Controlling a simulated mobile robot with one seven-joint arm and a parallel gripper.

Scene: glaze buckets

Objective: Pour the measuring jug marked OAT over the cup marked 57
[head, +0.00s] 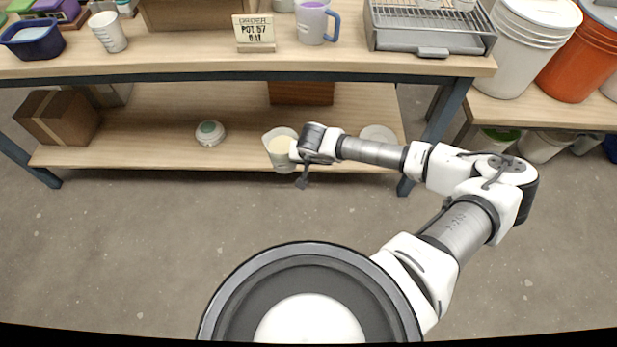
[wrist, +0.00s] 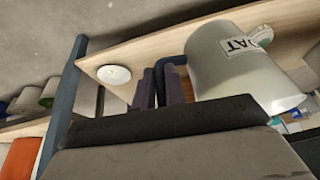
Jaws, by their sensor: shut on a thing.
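The measuring jug marked OAT is a pale jug holding cream-coloured contents in the head view (head: 281,150). In the wrist view its OAT label and pale wall (wrist: 225,70) fill the right side. My gripper (head: 298,153) is shut on its handle, and the dark fingers (wrist: 160,88) show around the handle in the wrist view. The jug is in front of the table, over the lower shelf's front edge. I cannot read a 57 on any cup. A white cup with faint marks (head: 108,32) stands on the upper table at the left. An order card reading POT 57 OAT (head: 254,31) stands mid-table.
A white mug with purple contents (head: 313,22) and a grey racked tray (head: 430,28) stand on the upper table. The lower shelf (head: 160,130) holds a green-and-white round thing (head: 210,133), a white disc (head: 378,134) and a cardboard box (head: 57,118). Large buckets (head: 525,45) stand at right.

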